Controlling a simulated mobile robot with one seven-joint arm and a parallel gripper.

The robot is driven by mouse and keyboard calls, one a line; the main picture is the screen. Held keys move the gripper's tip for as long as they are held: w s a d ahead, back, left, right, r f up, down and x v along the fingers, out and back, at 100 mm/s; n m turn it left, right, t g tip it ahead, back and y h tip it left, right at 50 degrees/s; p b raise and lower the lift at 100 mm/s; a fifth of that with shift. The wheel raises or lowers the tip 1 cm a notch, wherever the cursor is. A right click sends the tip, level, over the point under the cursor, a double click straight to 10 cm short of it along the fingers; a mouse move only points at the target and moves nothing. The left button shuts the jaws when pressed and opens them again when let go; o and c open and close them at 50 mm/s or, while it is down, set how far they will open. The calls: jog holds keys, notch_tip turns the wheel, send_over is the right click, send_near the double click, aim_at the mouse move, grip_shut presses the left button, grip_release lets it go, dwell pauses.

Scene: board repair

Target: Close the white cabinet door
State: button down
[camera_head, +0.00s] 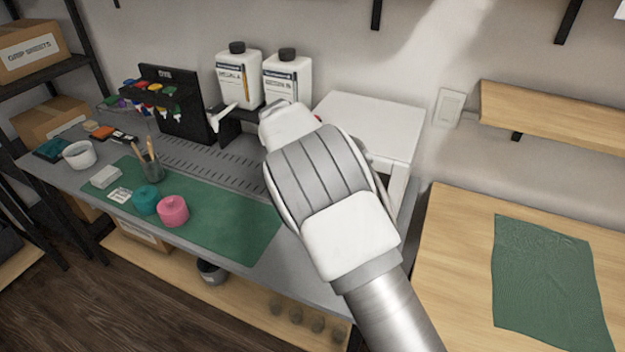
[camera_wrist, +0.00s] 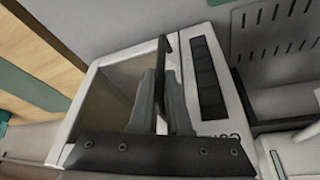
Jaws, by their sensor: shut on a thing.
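The white cabinet (camera_head: 372,118) stands at the right end of the grey workbench in the head view, its front mostly hidden by my arm. In the wrist view the white cabinet front (camera_wrist: 198,42) shows a brownish window area (camera_wrist: 118,82) and a strip of dark squares. A dark bar-like handle (camera_wrist: 162,48) runs along the door edge. My gripper (camera_wrist: 163,82) is shut on the handle, one grey finger on each side of it. In the head view my fingers are hidden behind my wrist. How far the door stands open cannot be told.
Two white bottles (camera_head: 239,78) stand on a black stand left of the cabinet. A green mat (camera_head: 230,215) with pink and teal pots lies on the workbench (camera_head: 290,285). A wooden table (camera_head: 455,260) with a green sheet (camera_head: 545,280) is on the right, below a wooden wall shelf (camera_head: 560,115).

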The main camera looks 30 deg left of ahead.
jog(key=shift+w+d+r, duration=0.15)
jog(key=shift+w, duration=0.2)
jog(key=c, duration=0.9)
grip_release()
jog(key=shift+s+a, duration=0.15)
jog(key=shift+a, duration=0.05)
jog(key=p+v, duration=0.1)
jog(key=v, duration=1.6)
jog(key=shift+r, duration=0.1)
